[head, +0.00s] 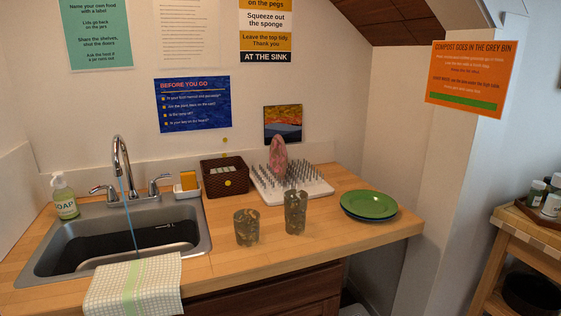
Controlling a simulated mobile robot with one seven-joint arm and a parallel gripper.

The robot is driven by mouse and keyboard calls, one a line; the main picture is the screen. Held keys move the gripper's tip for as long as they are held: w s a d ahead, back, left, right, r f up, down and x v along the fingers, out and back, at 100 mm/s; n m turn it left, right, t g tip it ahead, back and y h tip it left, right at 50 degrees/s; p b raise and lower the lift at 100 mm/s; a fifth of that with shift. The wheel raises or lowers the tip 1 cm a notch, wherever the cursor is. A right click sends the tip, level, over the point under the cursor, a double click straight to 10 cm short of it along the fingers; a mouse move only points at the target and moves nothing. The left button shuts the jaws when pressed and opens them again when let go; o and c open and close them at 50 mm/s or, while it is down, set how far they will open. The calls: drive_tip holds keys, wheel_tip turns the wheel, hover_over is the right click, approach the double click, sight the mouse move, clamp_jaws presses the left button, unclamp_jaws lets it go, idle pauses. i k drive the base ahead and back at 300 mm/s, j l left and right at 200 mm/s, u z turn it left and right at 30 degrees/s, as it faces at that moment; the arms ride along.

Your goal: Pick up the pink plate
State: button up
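A pinkish, mottled object (278,156) stands upright at the back of a white peg rack (318,190) on the wooden counter. It looks like a plate seen nearly edge-on, and its lower edge is partly hidden among the pegs. My gripper is not in view.

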sight(278, 154)
drive_tip(key=i+l+u, duration=0.2)
drive_tip(key=l, duration=0.35)
drive_tip(key=i+l+u, duration=0.2)
drive_tip(key=l, duration=0.4)
drive_tip(key=l+u, duration=0.15)
drive_tip(key=l, duration=0.45)
drive_tip(key=i+l+u, duration=0.2)
drive_tip(key=l, duration=0.4)
drive_tip(key=i+l+u, duration=0.1)
drive_tip(key=l, duration=0.2)
drive_tip(key=i+l+u, duration=0.2)
drive_tip(key=l, duration=0.35)
drive_tip(key=i, duration=0.7)
